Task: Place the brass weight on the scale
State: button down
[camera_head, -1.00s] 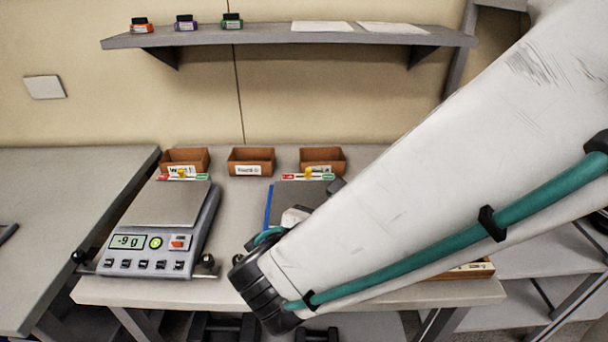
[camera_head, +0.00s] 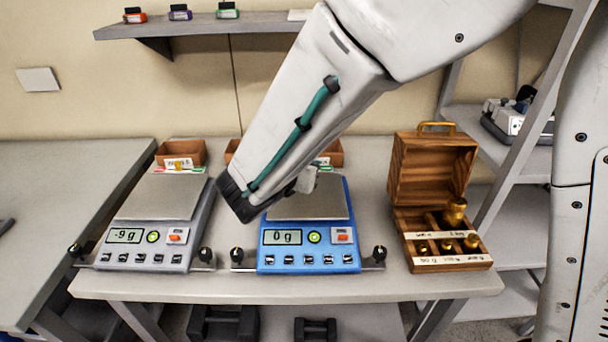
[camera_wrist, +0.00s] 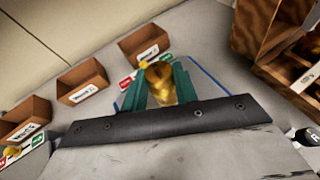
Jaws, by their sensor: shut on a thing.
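A brass weight (camera_wrist: 160,82) is between the teal fingers of my gripper (camera_wrist: 160,92) in the wrist view, and the gripper is shut on it. In the head view my arm hides most of the gripper and the weight, which are around the back of the blue scale (camera_head: 309,262). The blue scale reads 0 g. I cannot tell how high the weight is above its plate. A grey scale (camera_head: 152,260) to its left reads -9 g. An open wooden box (camera_head: 430,170) at the right holds several other brass weights (camera_head: 455,212).
Small brown bins (camera_head: 181,153) stand along the back of the table, and show in the wrist view (camera_wrist: 145,43). Black knobs (camera_head: 237,254) stand beside the scales. Bare table (camera_head: 385,285) lies between the blue scale and the box.

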jog(key=shift+s+f, duration=0.1)
jog(key=shift+f, duration=1.35)
jog(key=shift+f, duration=0.1)
jog(key=c, duration=1.1)
grip_release()
